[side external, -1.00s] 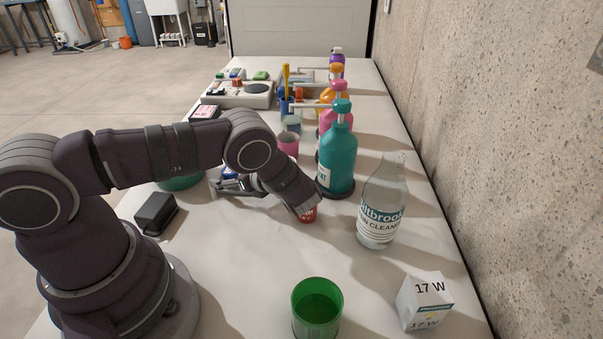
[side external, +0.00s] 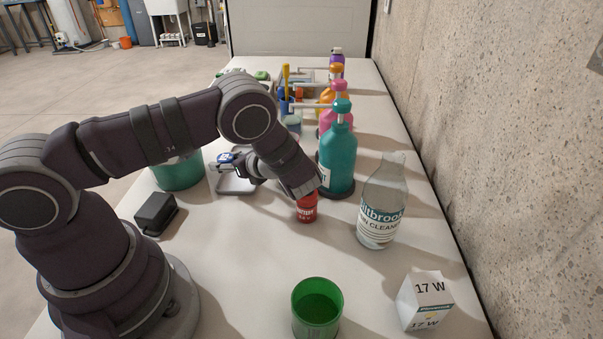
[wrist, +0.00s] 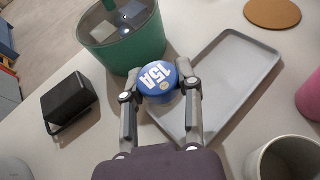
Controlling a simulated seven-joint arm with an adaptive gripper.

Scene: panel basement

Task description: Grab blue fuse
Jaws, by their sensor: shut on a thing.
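The blue fuse (wrist: 158,76) is a round blue cap marked 15A with a pale lower part. In the wrist view it sits between the two fingertips of my gripper (wrist: 160,90), which is shut on it. In the side external view the fuse (side external: 227,158) shows as a small blue and white patch at my gripper (side external: 224,164). It is held above the grey tray (side external: 236,187), near the tray's left side in the wrist view (wrist: 245,66). My fingers partly hide the fuse's sides.
A green tub (side external: 180,172) stands close beside the fuse, with flat pieces visible inside. A black box (side external: 156,213) is left of the tray. A red can (side external: 307,210), teal bottle (side external: 337,160) and clear bottle (side external: 382,205) stand right.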

